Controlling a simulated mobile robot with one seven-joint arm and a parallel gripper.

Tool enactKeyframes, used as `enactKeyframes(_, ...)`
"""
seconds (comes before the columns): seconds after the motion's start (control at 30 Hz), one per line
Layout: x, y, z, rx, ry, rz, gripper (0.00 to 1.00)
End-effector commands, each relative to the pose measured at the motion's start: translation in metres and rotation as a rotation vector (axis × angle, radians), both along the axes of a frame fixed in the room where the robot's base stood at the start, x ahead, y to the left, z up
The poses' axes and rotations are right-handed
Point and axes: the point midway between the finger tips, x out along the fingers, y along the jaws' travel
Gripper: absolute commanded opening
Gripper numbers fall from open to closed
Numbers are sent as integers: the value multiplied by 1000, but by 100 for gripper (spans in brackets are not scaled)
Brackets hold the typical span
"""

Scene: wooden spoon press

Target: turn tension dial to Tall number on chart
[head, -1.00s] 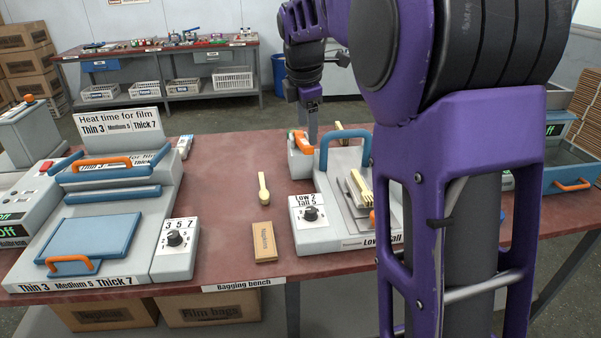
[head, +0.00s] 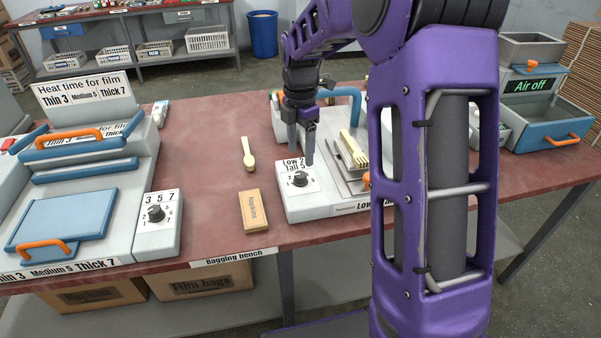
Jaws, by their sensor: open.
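The tension dial (head: 299,178) is a black knob on the sloped white panel of the press (head: 322,206) at the middle of the bench. The small chart (head: 293,166) above it reads "Low 2, Tall 5". The knob's pointer is too small to read surely. My gripper (head: 301,157) is open, pointing down just above and behind the dial and chart, apart from the knob. My purple arm hides the right part of the press.
A wooden spoon (head: 248,155) and a small brown box (head: 254,211) lie left of the press. Yellow spoons (head: 354,150) are stacked on the press right of the dial. The heat sealer with its own dial (head: 156,214) stands at left.

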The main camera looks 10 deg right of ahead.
Motion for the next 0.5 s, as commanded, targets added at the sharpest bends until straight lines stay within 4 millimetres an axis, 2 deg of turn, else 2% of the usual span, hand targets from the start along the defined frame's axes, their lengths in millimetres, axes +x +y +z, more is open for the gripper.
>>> enactKeyframes(0.03,-1,0,-14,1,4,1,69)
enactKeyframes(0.2,-1,0,-44,0,2,0,69)
enactKeyframes(0.33,0,0,-59,0,1,-1,69)
enactKeyframes(0.5,0,0,-67,0,0,-1,69)
